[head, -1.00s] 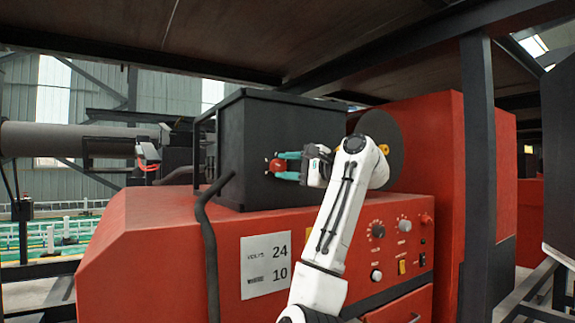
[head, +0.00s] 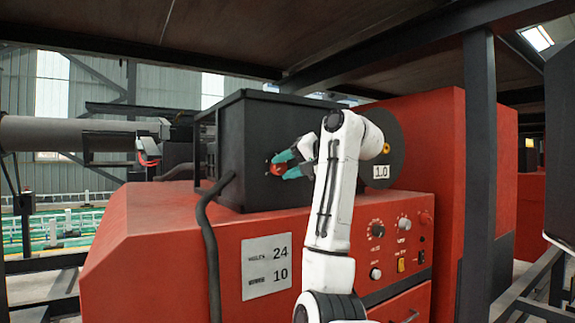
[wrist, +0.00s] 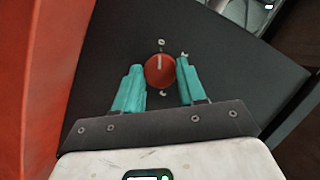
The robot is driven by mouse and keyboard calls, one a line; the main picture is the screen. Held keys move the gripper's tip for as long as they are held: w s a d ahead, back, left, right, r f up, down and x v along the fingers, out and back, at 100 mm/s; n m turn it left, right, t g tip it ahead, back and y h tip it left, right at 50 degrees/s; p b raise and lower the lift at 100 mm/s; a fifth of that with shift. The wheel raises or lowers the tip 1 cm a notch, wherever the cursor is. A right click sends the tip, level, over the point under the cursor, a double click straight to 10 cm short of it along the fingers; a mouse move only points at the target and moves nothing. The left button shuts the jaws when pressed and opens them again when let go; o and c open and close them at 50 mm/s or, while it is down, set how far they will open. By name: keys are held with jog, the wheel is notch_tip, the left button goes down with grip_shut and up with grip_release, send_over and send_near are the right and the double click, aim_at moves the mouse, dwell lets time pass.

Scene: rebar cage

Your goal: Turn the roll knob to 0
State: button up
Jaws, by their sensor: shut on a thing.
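The roll knob (head: 275,168) is a round red knob on the front face of a black box (head: 262,130). In the wrist view the knob (wrist: 160,75) has a pale pointer line directed up at a mark that looks like a 0 (wrist: 161,43). Another small mark sits below the knob. My gripper (head: 284,164) has teal fingers, one on each side of the knob, and is shut on it. The gripper is tilted in the head view. In the wrist view my gripper (wrist: 160,67) shows the fingertips flanking the knob.
A red machine body (head: 160,225) carries the box and a white plate (head: 268,264) reading 24 and 10. A control panel with other knobs (head: 378,230) lies below right. A dark disc has a 1.0 label (head: 381,171). A dark post (head: 480,180) stands at right.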

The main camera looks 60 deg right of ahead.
jog(key=shift+f+n+g, duration=0.2)
jog(key=shift+n+g, duration=0.1)
dwell(0.4)
jog(key=o, duration=1)
jog(key=shift+w+r, duration=0.1)
jog(key=shift+o, duration=0.2)
jog(key=b+v, duration=0.3)
jog(key=v, duration=0.8)
jog(key=shift+w+a, duration=0.1)
jog(key=shift+a, duration=0.05)
